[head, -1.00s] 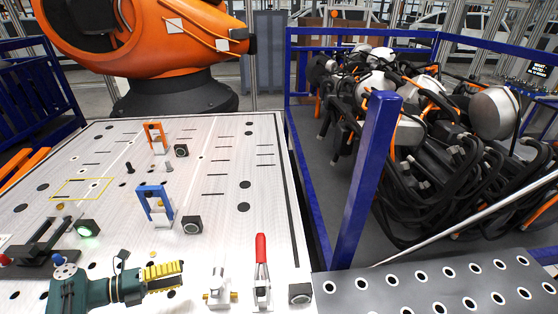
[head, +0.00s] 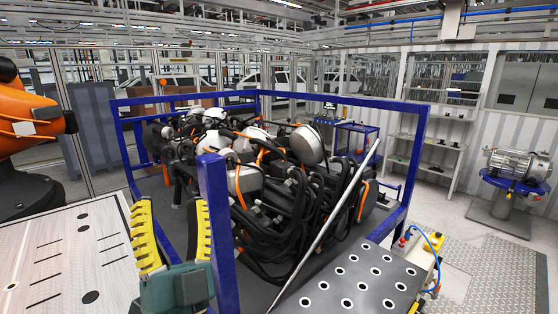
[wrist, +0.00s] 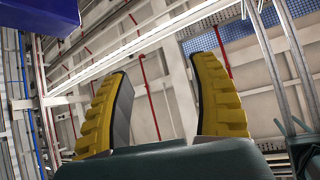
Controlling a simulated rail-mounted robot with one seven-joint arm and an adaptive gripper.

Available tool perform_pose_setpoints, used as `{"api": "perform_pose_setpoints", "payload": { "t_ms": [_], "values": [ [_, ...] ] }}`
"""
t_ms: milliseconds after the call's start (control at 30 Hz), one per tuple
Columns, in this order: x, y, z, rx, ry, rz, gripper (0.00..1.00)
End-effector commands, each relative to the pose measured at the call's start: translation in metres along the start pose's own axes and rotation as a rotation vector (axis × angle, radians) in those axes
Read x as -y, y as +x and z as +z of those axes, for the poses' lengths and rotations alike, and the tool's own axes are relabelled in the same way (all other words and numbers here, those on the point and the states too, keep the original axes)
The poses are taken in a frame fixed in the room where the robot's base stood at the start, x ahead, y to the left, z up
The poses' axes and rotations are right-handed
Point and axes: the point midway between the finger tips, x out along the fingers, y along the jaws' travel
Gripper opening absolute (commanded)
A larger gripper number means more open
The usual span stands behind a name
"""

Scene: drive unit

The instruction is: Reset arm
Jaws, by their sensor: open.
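My gripper (head: 174,236) is at the lower left of the head view, with a dark green body and two yellow ribbed fingers pointing up. The fingers stand well apart and nothing is between them. In the wrist view my gripper (wrist: 163,100) is also open and empty, facing the hall's ceiling beams and pipes. In the head view it is near the right edge of the white worktable (head: 60,262) and beside a blue post (head: 217,230) of the blue-framed bin. I cannot tell whether it touches the post.
The blue-framed bin (head: 330,107) holds a heap of black cables and metal drive parts (head: 310,190). A perforated grey plate (head: 362,285) is at the front. An orange robot (head: 30,120) stands at left. A silver motor (head: 517,163) rests on a blue stand at right. Floor is free there.

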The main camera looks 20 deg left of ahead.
Motion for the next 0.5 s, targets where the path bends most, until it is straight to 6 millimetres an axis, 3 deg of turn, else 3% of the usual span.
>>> {"api": "perform_pose_setpoints", "payload": {
  "t_ms": [33, 100, 233, 400, 433, 500],
  "values": [
    [-0.019, -0.016, -0.041, 0.041, -0.175, 0.040, 0.61],
    [-0.041, -0.041, -0.087, 0.114, -0.389, 0.128, 0.61],
    [-0.073, -0.097, -0.163, 0.209, -0.677, 0.339, 0.61],
    [-0.090, -0.179, -0.248, 0.276, -0.905, 0.644, 0.61],
    [-0.083, -0.171, -0.262, 0.280, -0.915, 0.664, 0.61],
    [-0.069, -0.137, -0.281, 0.282, -0.901, 0.650, 0.61]
  ]
}}
